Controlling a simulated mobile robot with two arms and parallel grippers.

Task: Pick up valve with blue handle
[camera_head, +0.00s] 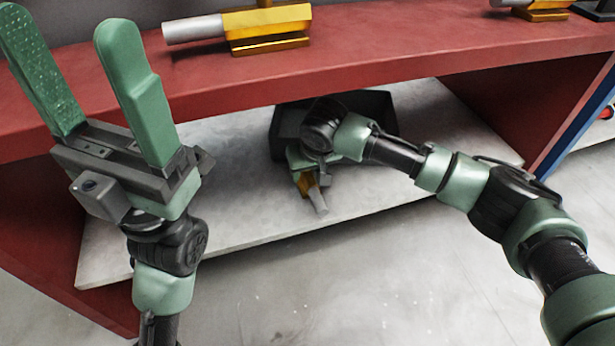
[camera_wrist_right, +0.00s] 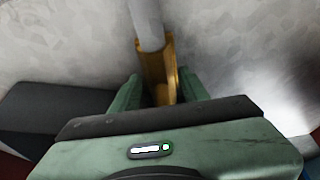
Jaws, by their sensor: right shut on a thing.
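A yellow valve (camera_head: 306,184) with a grey cylindrical end lies at the lower white shelf, under my right gripper (camera_head: 303,172). In the right wrist view the yellow body (camera_wrist_right: 154,68) sits between the two green fingers of my right gripper (camera_wrist_right: 158,92), which is shut on it. The grey end points away from the gripper. No blue handle shows; that side of the valve is hidden by the gripper. I cannot tell whether the valve touches the shelf. My left gripper (camera_head: 75,45) is raised at the left, open and empty.
A dark bin (camera_head: 380,108) stands on the white lower shelf (camera_head: 235,205) behind my right gripper. The red upper shelf (camera_head: 400,45) overhangs it. Another yellow valve (camera_head: 265,25) with a grey end lies on top. The shelf is bare left of the gripper.

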